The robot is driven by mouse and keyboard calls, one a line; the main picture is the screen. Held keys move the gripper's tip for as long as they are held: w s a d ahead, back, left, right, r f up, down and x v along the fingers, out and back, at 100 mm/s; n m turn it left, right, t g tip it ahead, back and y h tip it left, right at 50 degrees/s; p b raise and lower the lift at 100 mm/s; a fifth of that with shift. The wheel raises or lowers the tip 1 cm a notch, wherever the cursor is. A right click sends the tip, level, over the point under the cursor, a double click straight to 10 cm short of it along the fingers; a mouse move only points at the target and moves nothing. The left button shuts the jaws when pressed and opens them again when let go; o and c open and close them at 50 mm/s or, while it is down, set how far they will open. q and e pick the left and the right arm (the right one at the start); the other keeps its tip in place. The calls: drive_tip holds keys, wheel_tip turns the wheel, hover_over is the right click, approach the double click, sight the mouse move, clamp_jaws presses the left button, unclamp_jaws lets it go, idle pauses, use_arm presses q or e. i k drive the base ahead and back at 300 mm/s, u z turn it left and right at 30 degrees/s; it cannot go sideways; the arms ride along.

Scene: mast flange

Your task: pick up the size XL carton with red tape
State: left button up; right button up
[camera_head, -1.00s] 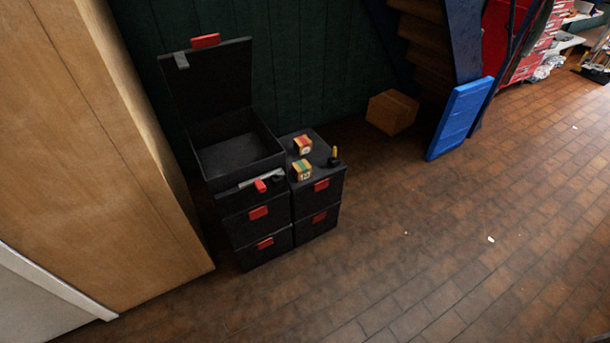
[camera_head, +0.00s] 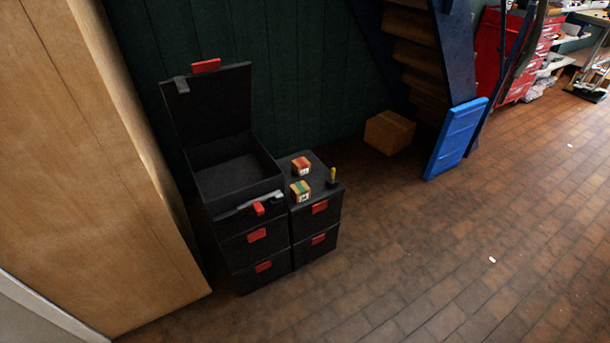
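Two small cartons stand on the lower black toolbox stack in the head view. The back carton (camera_head: 301,167) has red tape on top. The front carton (camera_head: 300,191) has green tape on top. Each has a small label on its front, too small to read for size. The two cartons stand close together, the red-taped one farther back. Neither of my grippers shows in the view.
The cartons rest on a black toolbox stack (camera_head: 322,222). Left of it stands an open black toolbox (camera_head: 228,172) with its lid raised. A small yellow-handled tool (camera_head: 332,177) stands right of the cartons. A wooden cabinet (camera_head: 95,170) borders the left.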

sight(301, 166)
drive_tip(key=z, duration=1.4)
drive_tip(key=i, duration=4.2)
drive_tip(key=u, duration=2.95)
